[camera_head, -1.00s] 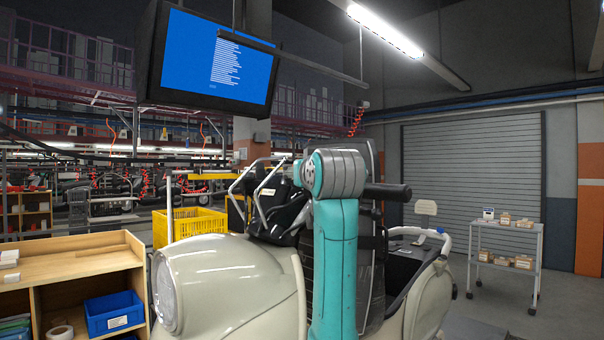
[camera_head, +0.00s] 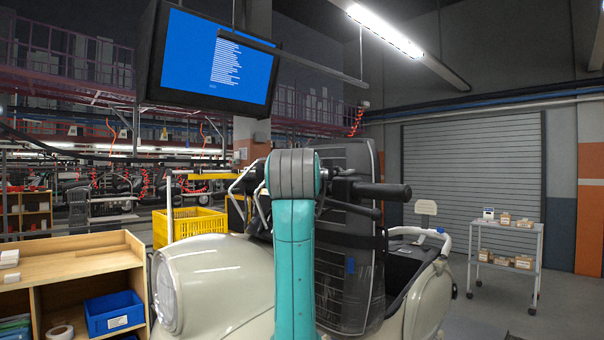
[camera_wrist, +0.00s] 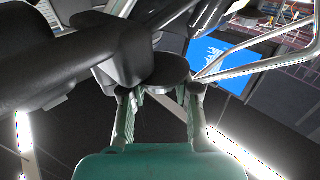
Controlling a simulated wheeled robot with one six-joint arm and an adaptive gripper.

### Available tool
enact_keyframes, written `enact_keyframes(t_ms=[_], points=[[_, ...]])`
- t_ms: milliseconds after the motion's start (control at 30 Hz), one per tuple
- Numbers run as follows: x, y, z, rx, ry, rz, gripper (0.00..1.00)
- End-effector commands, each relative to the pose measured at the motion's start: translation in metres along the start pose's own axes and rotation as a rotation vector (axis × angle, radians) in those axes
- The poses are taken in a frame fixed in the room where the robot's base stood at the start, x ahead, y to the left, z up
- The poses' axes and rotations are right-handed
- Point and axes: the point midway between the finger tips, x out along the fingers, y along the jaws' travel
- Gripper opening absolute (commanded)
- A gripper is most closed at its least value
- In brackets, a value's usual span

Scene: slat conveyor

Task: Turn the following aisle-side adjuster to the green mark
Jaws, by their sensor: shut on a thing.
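In the wrist view my gripper (camera_wrist: 158,92) has a finger on each side of a dark round knob (camera_wrist: 167,72) and is shut on it. The knob sits beside dark handlebar parts of the cream scooter (camera_head: 228,275). In the head view my teal arm stands in front of the scooter and hides my gripper and the knob. A black handlebar grip (camera_head: 385,193) sticks out to the right of my arm. I can make out no green mark in either view.
The scooter's dark windscreen panel (camera_head: 345,270) stands just right of my arm. A wooden shelf (camera_head: 85,262) with a blue bin (camera_head: 114,313) is at left, a yellow crate (camera_head: 190,226) behind. A screen (camera_head: 212,62) hangs above. A trolley (camera_head: 507,250) stands right on open floor.

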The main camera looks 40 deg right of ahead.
Motion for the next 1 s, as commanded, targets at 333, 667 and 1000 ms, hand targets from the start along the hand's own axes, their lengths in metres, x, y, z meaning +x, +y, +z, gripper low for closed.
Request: enact_keyframes(t_ms=[333,667,1000], points=[[0.0005,-0.0036,0.0007,-0.008,-0.003,0.324,0.00],[0.0010,-0.0021,0.0002,-0.013,-0.002,0.604,0.00],[0.0008,-0.0015,0.0003,-0.013,-0.001,0.772,0.00]])
